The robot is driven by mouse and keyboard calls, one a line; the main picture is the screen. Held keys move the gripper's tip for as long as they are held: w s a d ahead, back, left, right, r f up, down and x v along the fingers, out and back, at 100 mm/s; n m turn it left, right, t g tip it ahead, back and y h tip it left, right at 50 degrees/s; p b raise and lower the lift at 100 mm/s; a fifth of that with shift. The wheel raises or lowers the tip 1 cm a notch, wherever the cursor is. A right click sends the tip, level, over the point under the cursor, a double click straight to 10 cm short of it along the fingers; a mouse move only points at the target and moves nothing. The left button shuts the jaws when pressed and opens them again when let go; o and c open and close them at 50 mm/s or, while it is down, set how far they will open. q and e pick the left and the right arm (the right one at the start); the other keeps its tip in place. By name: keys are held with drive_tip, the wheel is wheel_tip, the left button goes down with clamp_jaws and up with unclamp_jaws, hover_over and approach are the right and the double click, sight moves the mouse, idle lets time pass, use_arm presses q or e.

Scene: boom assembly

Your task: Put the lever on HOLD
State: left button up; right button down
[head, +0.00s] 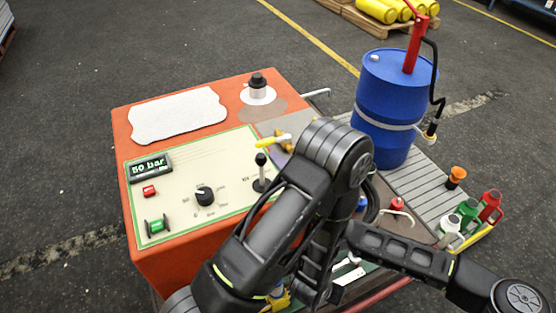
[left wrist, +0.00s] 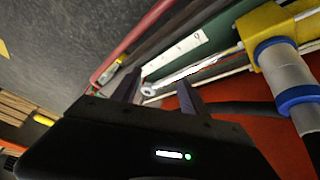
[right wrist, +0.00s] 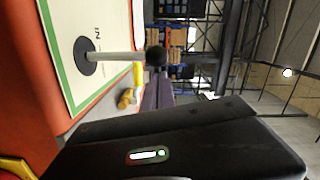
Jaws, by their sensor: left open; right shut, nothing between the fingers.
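The lever (head: 261,172) is a light rod with a black ball knob and a dark round base on the cream panel (head: 185,177). In the head view it stands up from the panel's right side. In the right wrist view the lever (right wrist: 120,56) points right, its ball near the fingertips. My right gripper (right wrist: 157,92) is shut and empty beside the lever; I cannot tell whether it touches. In the head view my right arm partly hides this area. My left gripper (left wrist: 160,88) is open and empty above the tools at the front. I cannot read a HOLD mark.
The orange cabinet also bears a 50 bar display (head: 150,167), a black dial (head: 205,195) and a yellow-handled valve (head: 270,142) behind the lever. A blue drum (head: 390,100) and several bottles stand right. A wrench (left wrist: 170,82) and yellow fitting (left wrist: 268,30) are near my left gripper.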

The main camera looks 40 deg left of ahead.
use_arm(q)
drive_tip(key=s+a+f+m+g+h, duration=0.1)
drive_tip(key=s+f+m+g+h, duration=0.2)
drive_tip(key=s+m, duration=0.4)
drive_tip(key=s+d+r+n+g, duration=0.1)
drive_tip(key=s+d+r+n, duration=0.1)
drive_tip(key=d+n, duration=0.4)
drive_tip(key=shift+s+d+n+g, duration=0.3)
drive_tip(key=shift+s+n+g, duration=0.1)
drive_tip(key=shift+s+n, duration=0.2)
drive_tip(key=shift+f+b, duration=0.6)
drive_tip(key=shift+b, duration=0.05)
use_arm(e)
drive_tip(key=shift+s, duration=0.15)
use_arm(q)
drive_tip(key=shift+r, duration=0.1)
